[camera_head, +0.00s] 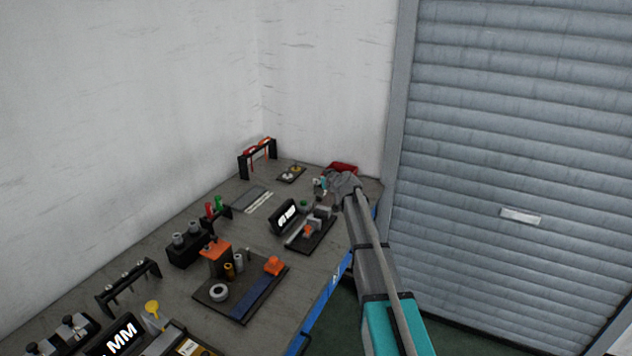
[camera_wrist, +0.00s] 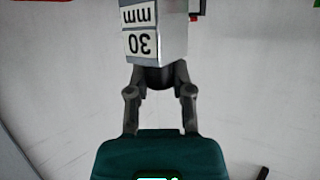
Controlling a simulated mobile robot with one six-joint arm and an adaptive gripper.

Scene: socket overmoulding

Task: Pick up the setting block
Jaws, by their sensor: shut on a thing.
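The setting block (camera_wrist: 160,38) is a light metal block with a white label reading "30 mm", upside down in the wrist view. My gripper (camera_wrist: 160,78) is shut on it, with the dark fingers meeting at the block's near end. In the head view my gripper (camera_head: 325,188) is at the far right end of the bench, beyond the black display stand. The block is too small there to make out clearly, and my arm partly covers that area.
The grey bench (camera_head: 165,268) runs along the wall. A board with an orange-topped fixture (camera_head: 216,258) is nearer. A roller shutter (camera_head: 510,150) is at right.

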